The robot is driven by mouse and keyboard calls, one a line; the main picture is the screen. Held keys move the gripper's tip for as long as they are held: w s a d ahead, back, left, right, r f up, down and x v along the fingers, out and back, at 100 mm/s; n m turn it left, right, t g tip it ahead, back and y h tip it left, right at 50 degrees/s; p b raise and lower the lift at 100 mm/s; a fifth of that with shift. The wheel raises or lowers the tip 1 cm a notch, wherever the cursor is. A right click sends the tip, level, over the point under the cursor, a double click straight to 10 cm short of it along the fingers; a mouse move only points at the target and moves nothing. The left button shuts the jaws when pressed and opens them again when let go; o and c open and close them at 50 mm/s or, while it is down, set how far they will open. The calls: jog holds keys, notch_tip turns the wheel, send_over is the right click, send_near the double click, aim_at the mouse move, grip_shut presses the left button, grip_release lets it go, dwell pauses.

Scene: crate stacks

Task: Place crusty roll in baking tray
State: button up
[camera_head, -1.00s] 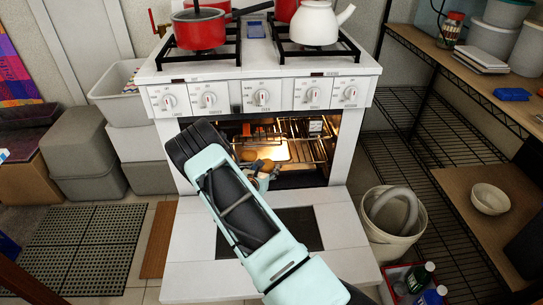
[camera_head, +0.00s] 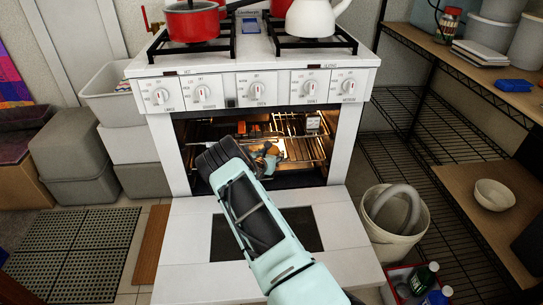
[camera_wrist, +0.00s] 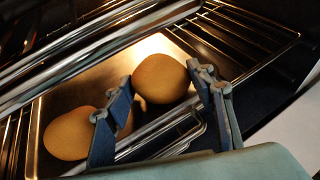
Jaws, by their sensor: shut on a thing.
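In the wrist view, one brown crusty roll (camera_wrist: 160,78) is between the two fingers of my gripper (camera_wrist: 163,84), which is shut on it. The shiny metal baking tray (camera_wrist: 62,98) lies behind and below the roll inside the oven. A second brown roll (camera_wrist: 70,134) rests on the tray at the left, outside the fingers. I cannot tell whether the held roll touches the tray. In the head view, my gripper (camera_head: 267,160) reaches into the lit oven; my own arm hides part of the tray and rolls.
The oven door (camera_head: 188,240) is folded down in front. Wire oven racks (camera_wrist: 235,38) and metal bars surround the tray closely. Red pots (camera_head: 192,24) and a white kettle (camera_head: 312,20) stand on the stove top. A bucket (camera_head: 390,235) stands right of the door.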

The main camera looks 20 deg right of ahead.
jog(key=shift+r, duration=0.2)
jog(key=shift+f, duration=0.15)
jog(key=shift+f, duration=0.15)
jog(key=o, duration=1.2)
jog(key=shift+c, duration=0.2)
jog(key=shift+r, duration=0.2)
jog(key=shift+r, duration=0.2)
jog(key=p+v, duration=0.4)
jog(key=v, duration=0.8)
jog(key=shift+f, duration=0.2)
jog(key=shift+a, duration=0.1)
